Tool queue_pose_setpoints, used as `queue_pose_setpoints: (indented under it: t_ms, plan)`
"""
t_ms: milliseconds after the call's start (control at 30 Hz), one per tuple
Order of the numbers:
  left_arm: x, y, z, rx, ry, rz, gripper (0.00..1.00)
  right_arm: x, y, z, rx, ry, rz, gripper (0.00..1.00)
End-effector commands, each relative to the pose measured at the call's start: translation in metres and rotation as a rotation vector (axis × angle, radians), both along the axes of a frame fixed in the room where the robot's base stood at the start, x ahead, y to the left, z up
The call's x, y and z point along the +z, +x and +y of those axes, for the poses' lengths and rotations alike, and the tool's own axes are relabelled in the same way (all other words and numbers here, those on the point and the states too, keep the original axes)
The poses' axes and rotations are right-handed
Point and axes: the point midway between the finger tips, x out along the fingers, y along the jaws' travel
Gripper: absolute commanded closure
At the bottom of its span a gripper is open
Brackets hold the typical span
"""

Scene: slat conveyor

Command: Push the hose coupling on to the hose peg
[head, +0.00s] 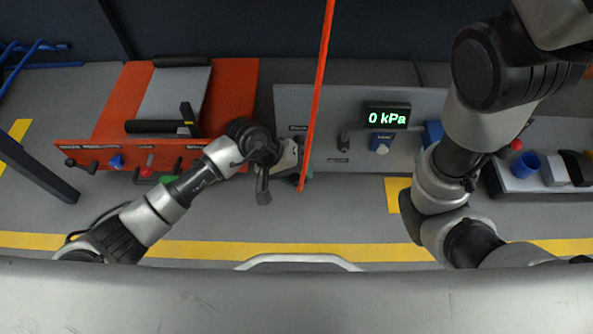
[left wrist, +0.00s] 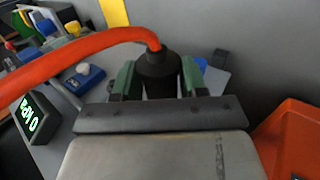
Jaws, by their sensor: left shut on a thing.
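My left gripper (head: 301,168) is over the left end of the grey panel. In the left wrist view its green finger pads (left wrist: 160,82) are shut on the black hose coupling (left wrist: 160,70). The orange-red hose (left wrist: 75,58) leaves the coupling's near end and bends left; in the head view the hose (head: 320,75) runs up past the top edge. The coupling's far end is hidden, and I cannot tell whether it touches anything. I cannot identify the hose peg; the gripper covers part of the panel. My right arm shows at the right, but its gripper does not.
The grey panel (head: 295,100) carries a dark fitting (head: 345,137), a display (head: 387,115) reading 0 kPa and a blue block with a pale knob (head: 382,145). An orange bench (head: 232,95) stands left. Grey floor lies in front.

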Motion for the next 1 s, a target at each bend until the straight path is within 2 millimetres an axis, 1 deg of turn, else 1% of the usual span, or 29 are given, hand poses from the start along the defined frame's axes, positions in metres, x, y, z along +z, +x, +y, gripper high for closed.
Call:
queue_pose_setpoints:
  t_ms: [1000]
  plan:
    - [-0.001, 0.014, 0.000, 0.000, 0.000, -0.001, 0.86, -0.012, 0.001, 0.000, 0.000, 0.001, 0.003, 0.15]
